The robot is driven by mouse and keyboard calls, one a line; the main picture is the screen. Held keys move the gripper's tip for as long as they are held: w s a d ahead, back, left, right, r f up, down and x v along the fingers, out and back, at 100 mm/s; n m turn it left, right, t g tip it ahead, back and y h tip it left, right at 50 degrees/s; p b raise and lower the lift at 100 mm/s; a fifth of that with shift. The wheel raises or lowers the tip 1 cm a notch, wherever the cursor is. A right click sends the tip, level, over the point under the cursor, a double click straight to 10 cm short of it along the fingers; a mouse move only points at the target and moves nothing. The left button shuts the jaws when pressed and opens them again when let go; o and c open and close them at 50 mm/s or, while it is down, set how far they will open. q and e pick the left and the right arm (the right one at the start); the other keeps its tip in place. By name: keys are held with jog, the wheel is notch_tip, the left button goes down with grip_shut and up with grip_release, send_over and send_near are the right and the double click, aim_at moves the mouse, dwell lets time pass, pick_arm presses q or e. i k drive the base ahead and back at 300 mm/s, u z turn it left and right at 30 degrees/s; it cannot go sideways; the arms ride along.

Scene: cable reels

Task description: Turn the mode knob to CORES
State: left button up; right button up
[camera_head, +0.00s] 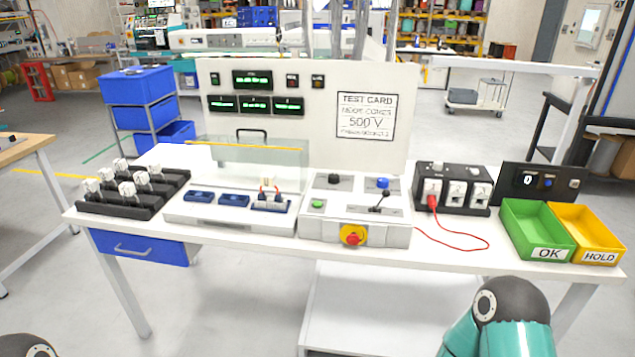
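A light grey control box (312,228) stands in the middle of the white table. Its sloped top carries a black knob (333,179) at the back left, a blue knob (383,183) at the back right, a green button (318,203) and a black lever (380,201). The labels are too small to read, so I cannot tell which knob is the mode knob or where it points. A test card (366,118) on the upright panel behind appears to read CORES and 500 V. Neither gripper shows; only parts of my arms appear at the bottom edge.
A red stop button on a yellow plate (353,236) is on the box's front. A clear-covered fixture (230,216) stands left, and a black socket block (452,188) with a red lead (470,247) right. Green (527,237) and yellow (578,234) bins are farther right.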

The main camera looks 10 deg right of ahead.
aim_at(332, 179)
jog(key=z, duration=0.2)
jog(key=i, duration=0.85)
jog(key=u, duration=0.1)
